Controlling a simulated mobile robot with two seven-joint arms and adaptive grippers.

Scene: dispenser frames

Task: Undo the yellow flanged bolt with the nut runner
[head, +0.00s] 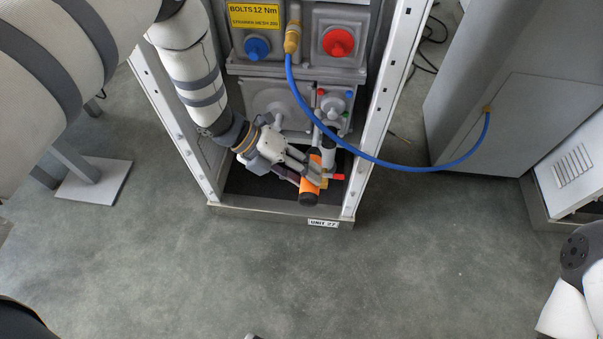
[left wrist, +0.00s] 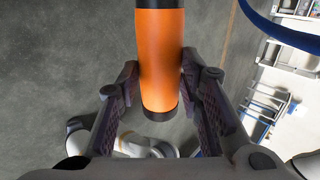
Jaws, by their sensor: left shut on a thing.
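My left gripper (head: 308,176) is low inside the open frame, shut on the orange and black nut runner (head: 312,178). In the left wrist view the orange body (left wrist: 161,60) stands between the two fingers (left wrist: 158,88), with its black end toward the camera. In the head view, several small coloured spots, red (head: 321,93), blue (head: 321,109) and green (head: 345,114), show on the grey round housing (head: 335,103) above the tool. I cannot make out the yellow flanged bolt. The tool's working tip is not clear. My right gripper is not in view.
A blue hose (head: 385,163) loops from the brass fitting (head: 292,37) to the grey cabinet (head: 520,110). White frame posts (head: 385,95) flank the work area. A red lever (head: 337,176) sits close to the tool. Blue (head: 257,47) and red (head: 338,42) knobs are above. The front floor is clear.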

